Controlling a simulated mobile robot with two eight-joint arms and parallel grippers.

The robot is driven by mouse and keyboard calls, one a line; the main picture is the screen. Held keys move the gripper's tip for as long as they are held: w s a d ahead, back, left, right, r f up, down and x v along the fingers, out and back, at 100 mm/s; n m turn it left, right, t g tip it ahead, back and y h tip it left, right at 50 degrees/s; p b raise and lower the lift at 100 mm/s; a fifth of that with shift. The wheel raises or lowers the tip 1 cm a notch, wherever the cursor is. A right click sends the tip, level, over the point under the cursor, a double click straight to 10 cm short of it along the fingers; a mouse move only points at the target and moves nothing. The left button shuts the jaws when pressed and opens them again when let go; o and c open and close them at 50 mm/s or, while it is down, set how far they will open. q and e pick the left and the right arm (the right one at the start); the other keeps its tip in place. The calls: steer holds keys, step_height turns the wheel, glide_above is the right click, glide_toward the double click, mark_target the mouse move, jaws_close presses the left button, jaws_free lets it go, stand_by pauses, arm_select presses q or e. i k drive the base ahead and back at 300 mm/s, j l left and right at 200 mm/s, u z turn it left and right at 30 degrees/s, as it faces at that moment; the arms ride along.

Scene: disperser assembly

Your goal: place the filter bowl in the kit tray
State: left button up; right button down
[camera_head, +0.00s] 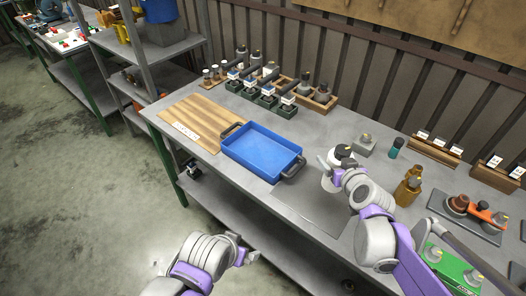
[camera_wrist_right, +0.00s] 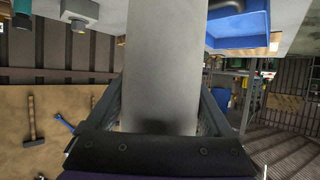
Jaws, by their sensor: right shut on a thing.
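The blue kit tray (camera_head: 262,150) lies on the grey workbench and looks empty, with dark handles at two ends. My right gripper (camera_head: 334,166) is over the bench to the right of the tray. It is shut on a smooth pale grey piece, which I take to be the filter bowl (camera_wrist_right: 162,65); this fills the space between the fingers in the right wrist view. In the head view the piece is largely hidden by the gripper and wrist. My left gripper (camera_head: 245,250) is empty and open in front of the bench, away from the tray.
A wooden board (camera_head: 194,122) lies left of the tray. Dark green fixtures (camera_head: 265,98) and a wooden rack (camera_head: 318,98) stand behind it. A grey block (camera_head: 366,146), a teal cylinder (camera_head: 396,146) and a brass part (camera_head: 408,190) stand to the right of my right gripper.

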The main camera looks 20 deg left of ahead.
mark_target(249, 146)
steer(key=i+j, duration=0.1)
steer(key=j, duration=0.3)
steer(key=i+j, duration=0.15)
steer(key=j, duration=0.3)
steer(key=i+j, duration=0.1)
steer(key=j, duration=0.3)
steer(key=i+j, duration=0.1)
steer(key=j, duration=0.3)
